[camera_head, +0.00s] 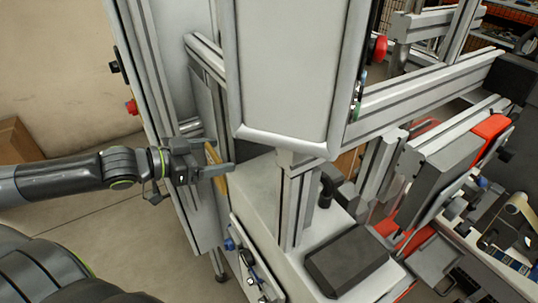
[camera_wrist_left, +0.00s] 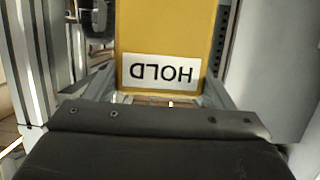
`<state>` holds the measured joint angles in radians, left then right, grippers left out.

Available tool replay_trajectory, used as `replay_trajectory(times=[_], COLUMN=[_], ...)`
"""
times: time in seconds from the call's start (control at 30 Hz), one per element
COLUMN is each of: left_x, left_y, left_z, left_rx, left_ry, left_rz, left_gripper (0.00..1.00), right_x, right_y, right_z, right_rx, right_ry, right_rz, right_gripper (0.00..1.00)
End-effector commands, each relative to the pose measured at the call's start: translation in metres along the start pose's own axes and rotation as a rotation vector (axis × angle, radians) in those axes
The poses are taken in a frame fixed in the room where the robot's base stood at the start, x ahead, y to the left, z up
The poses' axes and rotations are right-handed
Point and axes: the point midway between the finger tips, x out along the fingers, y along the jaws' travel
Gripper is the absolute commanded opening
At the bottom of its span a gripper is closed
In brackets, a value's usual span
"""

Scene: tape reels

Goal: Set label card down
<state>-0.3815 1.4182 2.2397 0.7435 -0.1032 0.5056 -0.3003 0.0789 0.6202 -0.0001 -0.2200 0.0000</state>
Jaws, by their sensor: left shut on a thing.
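The label card (camera_wrist_left: 165,38) is a yellow plate with a white panel reading "HOLD", upside down in the left wrist view. In the head view only a narrow yellow edge of the card (camera_head: 217,171) shows. My left gripper (camera_head: 215,162) is shut on the card and holds it beside the grey machine frame, left of the white cabinet top. In the left wrist view the fingers (camera_wrist_left: 160,92) grip the card at both sides of its lower end. My right gripper is not in view.
A tall grey machine housing (camera_head: 285,65) stands just right of the gripper. A light cabinet top (camera_head: 258,180) with a dark box (camera_head: 347,262) lies beyond and below. Metal profiles stand close behind the gripper. Open floor (camera_head: 110,215) is at the lower left.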

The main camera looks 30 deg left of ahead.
Motion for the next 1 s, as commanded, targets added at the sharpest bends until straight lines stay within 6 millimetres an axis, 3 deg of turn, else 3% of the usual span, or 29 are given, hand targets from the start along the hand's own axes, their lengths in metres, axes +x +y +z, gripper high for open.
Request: replay_trajectory(times=[0.03,0.37,0.63,1.0], left_x=[0.008,0.040,0.066,0.102], left_y=[0.001,0.002,0.003,0.001], left_z=[0.005,-0.007,-0.020,-0.034], left_rx=[0.005,0.003,-0.002,-0.004], left_ry=[0.005,0.006,0.008,0.005], left_rz=[0.002,0.004,0.008,0.003], left_gripper=[0.54,0.54,0.54,0.54], right_x=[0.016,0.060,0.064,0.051], right_y=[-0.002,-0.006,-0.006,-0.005], right_z=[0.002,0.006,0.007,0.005], right_rx=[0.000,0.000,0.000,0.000], right_ry=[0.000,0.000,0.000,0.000], right_rz=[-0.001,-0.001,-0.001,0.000], right_gripper=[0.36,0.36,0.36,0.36])
